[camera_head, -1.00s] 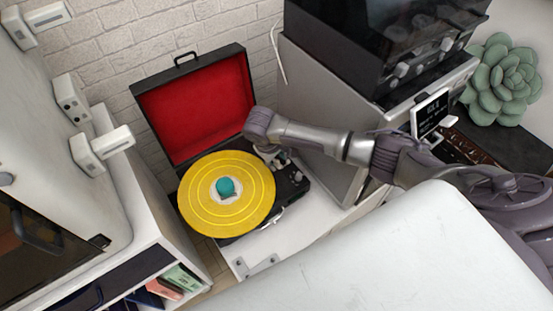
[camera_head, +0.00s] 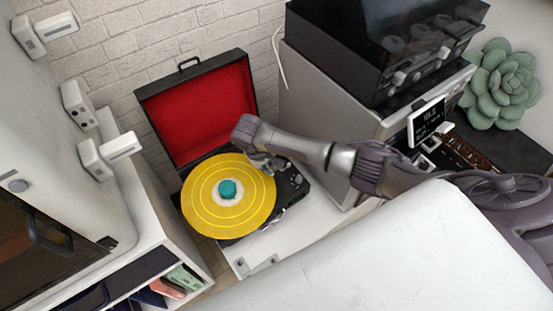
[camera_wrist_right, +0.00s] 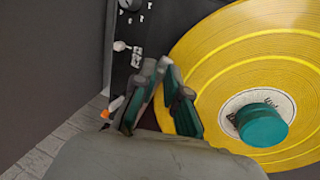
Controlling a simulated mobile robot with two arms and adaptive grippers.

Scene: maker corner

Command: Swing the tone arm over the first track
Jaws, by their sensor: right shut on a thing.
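The record player (camera_head: 297,187) stands open on a white surface, with a yellow record (camera_head: 205,210) on its platter. The record also shows in the right wrist view (camera_wrist_right: 225,60), with a teal knob (camera_wrist_right: 262,125) at its centre. My right gripper (camera_head: 264,164) reaches down over the record's right rear edge. In the right wrist view its fingers (camera_wrist_right: 163,82) are close together beside the record's rim, shut on the tone arm, which they mostly hide. A small orange-tipped piece (camera_wrist_right: 115,105) shows left of the fingers; I cannot tell what it is. My left gripper is out of view.
The raised red-lined lid (camera_head: 200,108) stands behind the record. A grey cabinet (camera_head: 325,110) carrying a dark machine (camera_head: 385,45) is close on the right. A white shelf unit (camera_head: 150,225) with books is on the left.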

